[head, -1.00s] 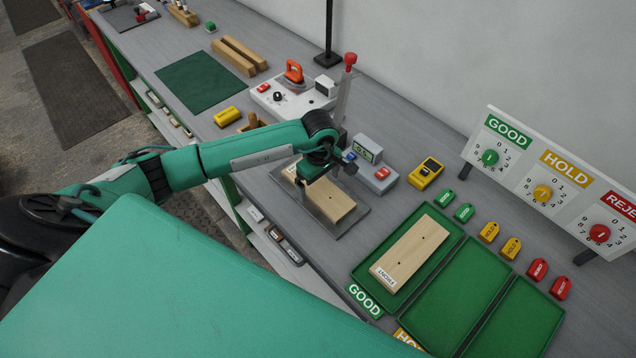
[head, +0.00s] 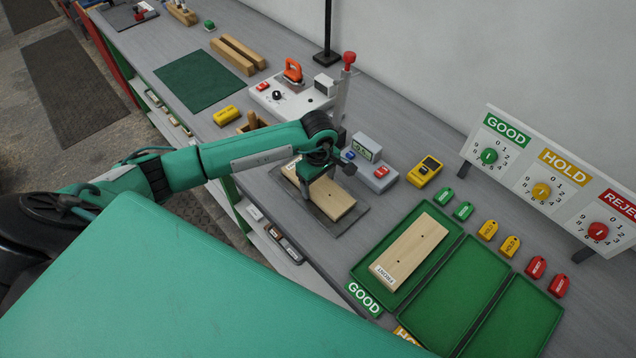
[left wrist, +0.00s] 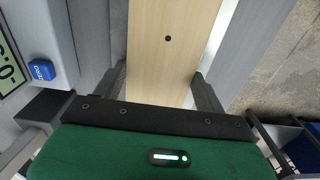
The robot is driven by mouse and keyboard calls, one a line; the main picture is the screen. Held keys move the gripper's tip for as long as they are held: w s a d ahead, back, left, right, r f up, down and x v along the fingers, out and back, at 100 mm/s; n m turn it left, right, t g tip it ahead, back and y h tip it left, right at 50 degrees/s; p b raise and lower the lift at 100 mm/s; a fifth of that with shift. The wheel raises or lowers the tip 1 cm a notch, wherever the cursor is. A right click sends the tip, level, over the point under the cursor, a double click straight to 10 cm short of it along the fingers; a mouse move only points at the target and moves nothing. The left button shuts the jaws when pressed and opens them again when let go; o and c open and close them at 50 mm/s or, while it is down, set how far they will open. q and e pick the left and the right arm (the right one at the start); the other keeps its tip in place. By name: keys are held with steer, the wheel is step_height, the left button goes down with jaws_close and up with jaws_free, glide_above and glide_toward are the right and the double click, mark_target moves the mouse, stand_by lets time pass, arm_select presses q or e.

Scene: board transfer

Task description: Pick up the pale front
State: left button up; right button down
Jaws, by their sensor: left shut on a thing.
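A pale wooden front (head: 335,202) lies on the dark grey plate (head: 350,216) at mid-bench, with a white label at its far left end. My left gripper (head: 314,190) is over this board and shut across its width. In the left wrist view the fingers of the gripper (left wrist: 158,82) stand on either side of the board (left wrist: 168,60), which has a dark hole. The arm hides part of the board. Another pale front (head: 412,248), labelled FRONT, lies in the green GOOD tray (head: 440,212). My right gripper is not in view.
A grey display unit with a red button (head: 382,171) and a yellow meter (head: 426,171) stand right of the plate. Empty green trays (head: 455,292) lie beside the GOOD tray. Coloured tags and a dial panel (head: 545,190) are behind. A white device (head: 290,100) stands behind the arm.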

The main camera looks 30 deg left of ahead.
mark_target(318, 185)
arm_select(q)
step_height(318, 185, up, 20)
steer(key=b, duration=0.6)
steer(key=shift+f, duration=0.2)
steer(key=shift+f, duration=0.1)
